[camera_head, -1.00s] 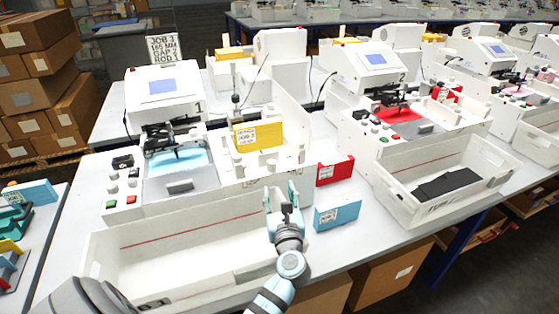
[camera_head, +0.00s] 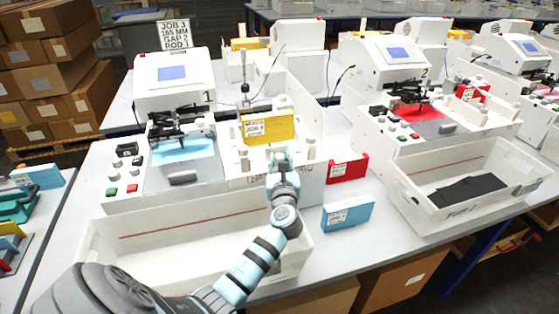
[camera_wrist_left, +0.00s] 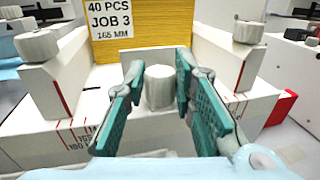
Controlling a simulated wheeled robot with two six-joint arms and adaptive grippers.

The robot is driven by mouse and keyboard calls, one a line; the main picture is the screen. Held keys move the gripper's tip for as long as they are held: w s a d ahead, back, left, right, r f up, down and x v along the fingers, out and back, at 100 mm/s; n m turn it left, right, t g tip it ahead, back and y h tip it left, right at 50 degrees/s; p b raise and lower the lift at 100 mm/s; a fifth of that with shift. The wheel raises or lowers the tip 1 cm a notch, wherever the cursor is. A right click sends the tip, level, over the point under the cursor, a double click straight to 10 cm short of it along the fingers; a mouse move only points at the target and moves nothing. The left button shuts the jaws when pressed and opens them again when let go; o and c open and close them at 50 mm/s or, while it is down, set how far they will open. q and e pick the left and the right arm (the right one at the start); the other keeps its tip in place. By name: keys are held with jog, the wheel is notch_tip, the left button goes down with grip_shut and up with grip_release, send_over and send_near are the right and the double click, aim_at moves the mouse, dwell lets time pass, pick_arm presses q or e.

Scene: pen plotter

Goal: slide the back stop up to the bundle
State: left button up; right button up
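The bundle (camera_head: 268,127) is a yellow stack with a white label. It stands upright on the white feed unit of machine 1; its label reads 40 PCS, JOB 3, 165 MM in the left wrist view (camera_wrist_left: 160,30). Just in front of it is a white round knob (camera_wrist_left: 159,87), apparently on the back stop, whose body is largely hidden. My left gripper (camera_head: 280,160) is open, its teal fingers on either side of the knob. I cannot tell whether they touch it. My right gripper is not in view.
White posts with round caps (camera_wrist_left: 50,75) flank the bundle left and right, beside a scale with red marks. A red box (camera_head: 347,168) and a blue box (camera_head: 347,216) stand to the right. A white tray (camera_head: 110,262) lies below my left arm.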

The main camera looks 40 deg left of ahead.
aim_at(274, 151)
pick_arm(q)
grip_shut()
jog(key=x, duration=0.2)
jog(key=a+x, duration=0.1)
jog(key=x, duration=0.1)
jog(key=s+x, duration=0.1)
jog(key=x, duration=0.2)
jog(key=shift+s+a, duration=0.1)
jog(key=shift+a+f, duration=0.15)
jog(key=o, duration=0.5)
grip_release()
jog(key=o, duration=0.3)
jog(key=shift+o, duration=0.2)
